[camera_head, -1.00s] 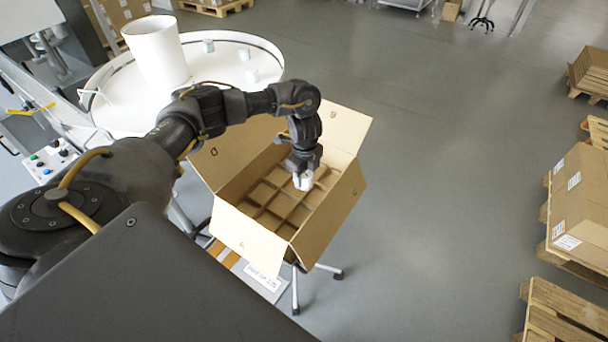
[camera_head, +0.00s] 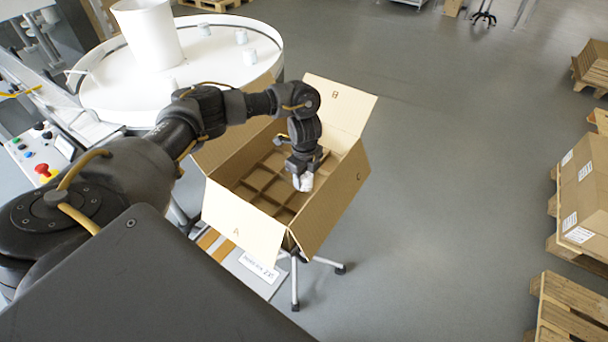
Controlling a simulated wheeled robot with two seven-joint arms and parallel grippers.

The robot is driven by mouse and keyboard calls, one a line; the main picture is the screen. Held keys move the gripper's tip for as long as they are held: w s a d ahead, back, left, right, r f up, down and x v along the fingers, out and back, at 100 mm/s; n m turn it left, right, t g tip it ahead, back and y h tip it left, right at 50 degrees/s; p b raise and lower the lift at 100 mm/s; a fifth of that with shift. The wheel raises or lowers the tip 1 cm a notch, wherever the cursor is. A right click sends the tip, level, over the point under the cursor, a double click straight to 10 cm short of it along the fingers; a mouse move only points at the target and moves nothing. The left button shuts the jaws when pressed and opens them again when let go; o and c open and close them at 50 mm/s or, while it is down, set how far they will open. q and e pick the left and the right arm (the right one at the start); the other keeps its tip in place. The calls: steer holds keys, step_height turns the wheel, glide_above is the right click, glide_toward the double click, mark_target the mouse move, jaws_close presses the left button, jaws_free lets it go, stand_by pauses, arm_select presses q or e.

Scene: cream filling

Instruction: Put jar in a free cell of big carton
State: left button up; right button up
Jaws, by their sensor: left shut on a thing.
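The jar (camera_head: 305,183) is small and white. My left gripper (camera_head: 303,173) comes in from above and is shut on it, with the fingers pointing down. The big carton (camera_head: 337,203) is open, with its flaps folded out and a brown divider making several cells inside. The jar is over the carton's right part, close to the near right wall in the picture. I cannot tell how far it is above the divider. The cells that show look empty; some are hidden by the arm and walls. My right gripper is not in view.
The carton rests on a stand with legs (camera_head: 295,285). Behind it is a round white table (camera_head: 205,75) with a white cylinder (camera_head: 148,35) and several small jars (camera_head: 241,37). A control panel (camera_head: 45,150) is at left. Pallets (camera_head: 570,310) with cartons stand at right.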

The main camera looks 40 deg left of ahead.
arm_select(q)
steer(key=shift+f+b, duration=3.4)
steer(key=shift+f, duration=2.35)
steer(key=o, duration=1.1)
steer(key=shift+r, duration=0.3)
step_height(320, 180, up, 10)
steer(key=shift+r+p, duration=0.15)
steer(key=shift+p, duration=0.8)
